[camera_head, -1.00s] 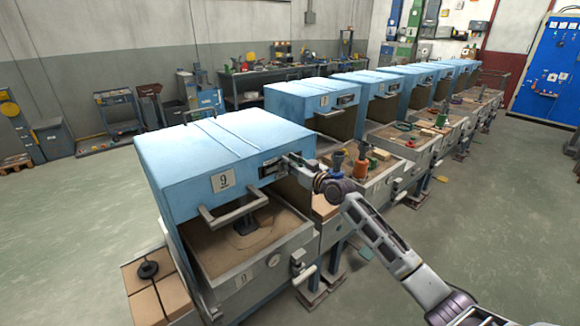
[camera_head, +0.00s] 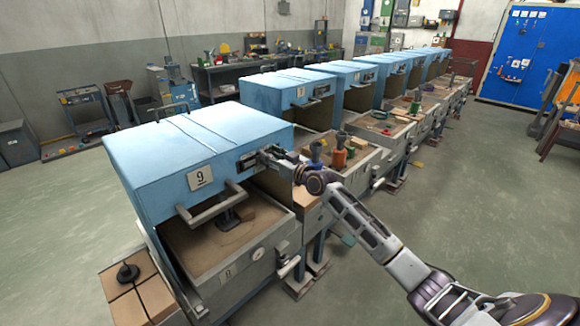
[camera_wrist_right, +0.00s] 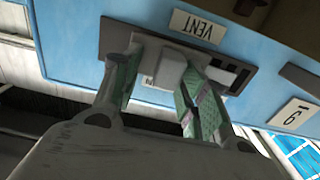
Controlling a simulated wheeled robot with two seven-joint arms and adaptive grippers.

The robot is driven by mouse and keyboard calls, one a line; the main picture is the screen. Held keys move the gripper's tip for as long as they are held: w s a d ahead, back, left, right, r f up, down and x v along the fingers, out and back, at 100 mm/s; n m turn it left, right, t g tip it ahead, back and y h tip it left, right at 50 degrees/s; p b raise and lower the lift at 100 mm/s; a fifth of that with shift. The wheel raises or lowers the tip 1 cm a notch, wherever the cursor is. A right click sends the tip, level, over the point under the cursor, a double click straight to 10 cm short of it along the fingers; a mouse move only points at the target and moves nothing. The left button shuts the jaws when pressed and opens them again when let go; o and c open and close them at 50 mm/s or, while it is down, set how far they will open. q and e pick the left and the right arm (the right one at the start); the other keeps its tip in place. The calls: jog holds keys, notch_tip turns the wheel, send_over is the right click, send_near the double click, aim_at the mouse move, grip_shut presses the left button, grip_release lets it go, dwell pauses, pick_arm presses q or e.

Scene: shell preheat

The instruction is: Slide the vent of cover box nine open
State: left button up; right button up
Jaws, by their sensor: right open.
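Cover box nine is the nearest blue box (camera_head: 190,150), with a white 9 label (camera_head: 200,177) on its front. Its vent is a dark plate (camera_head: 248,164) at the front's upper right. The gripper (camera_head: 270,156) hides part of the vent in the head view. My left gripper is out of view.
A handle bar (camera_head: 212,209) juts from the box front above a sand-filled tray (camera_head: 190,245). More blue boxes (camera_head: 290,88) stand in a row behind to the right. The floor at the right is open.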

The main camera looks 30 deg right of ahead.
jog(key=v, duration=1.1)
dwell(0.6)
jog(key=shift+s+d, duration=0.1)
jog(key=shift+s, duration=0.05)
jog(key=shift+d+r, duration=0.1)
dwell(0.5)
